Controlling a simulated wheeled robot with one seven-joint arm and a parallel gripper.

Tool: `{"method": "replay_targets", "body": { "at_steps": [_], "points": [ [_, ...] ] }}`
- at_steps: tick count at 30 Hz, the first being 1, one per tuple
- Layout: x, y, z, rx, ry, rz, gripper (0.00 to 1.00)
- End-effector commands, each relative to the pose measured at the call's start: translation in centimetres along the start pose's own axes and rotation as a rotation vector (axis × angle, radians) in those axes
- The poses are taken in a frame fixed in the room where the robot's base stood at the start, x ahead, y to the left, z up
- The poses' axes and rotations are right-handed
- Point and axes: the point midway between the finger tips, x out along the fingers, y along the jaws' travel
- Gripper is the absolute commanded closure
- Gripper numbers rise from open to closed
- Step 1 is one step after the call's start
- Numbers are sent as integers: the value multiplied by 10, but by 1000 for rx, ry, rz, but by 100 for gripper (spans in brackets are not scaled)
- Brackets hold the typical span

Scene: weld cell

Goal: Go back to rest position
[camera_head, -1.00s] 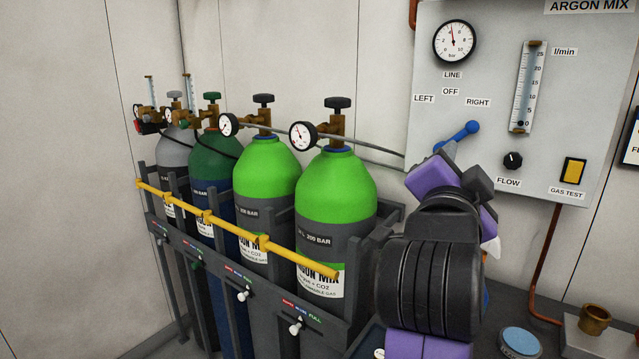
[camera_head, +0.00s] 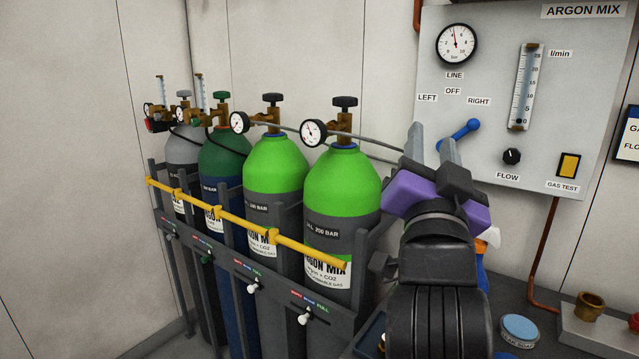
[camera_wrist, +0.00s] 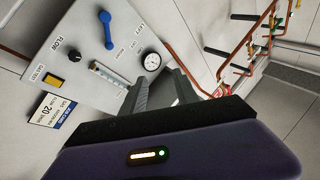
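My gripper (camera_head: 432,136) is in front of the lower left part of the grey gas panel (camera_head: 500,60). Its two grey fingers point up and stand apart with nothing between them. In the wrist view my gripper (camera_wrist: 160,74) also shows open and empty. The blue lever (camera_head: 466,130) on the panel points up and right, towards the RIGHT label. My purple and black wrist hides part of the panel's lower left corner.
Several gas cylinders stand left of my arm, the nearest a green-topped one (camera_head: 342,185), behind a yellow bar (camera_head: 225,215). A hose runs behind my gripper. A bench with a blue-lidded tin (camera_head: 520,329) and a brass cup (camera_head: 590,304) lies right. The floor at left is clear.

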Motion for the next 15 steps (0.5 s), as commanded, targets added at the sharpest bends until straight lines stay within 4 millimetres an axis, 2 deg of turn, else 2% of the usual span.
{"method": "replay_targets", "body": {
  "at_steps": [8,15],
  "points": [
    [-46,3,40,-160,-9,-154,64],
    [-116,28,84,-294,-48,-285,64]
  ]
}}
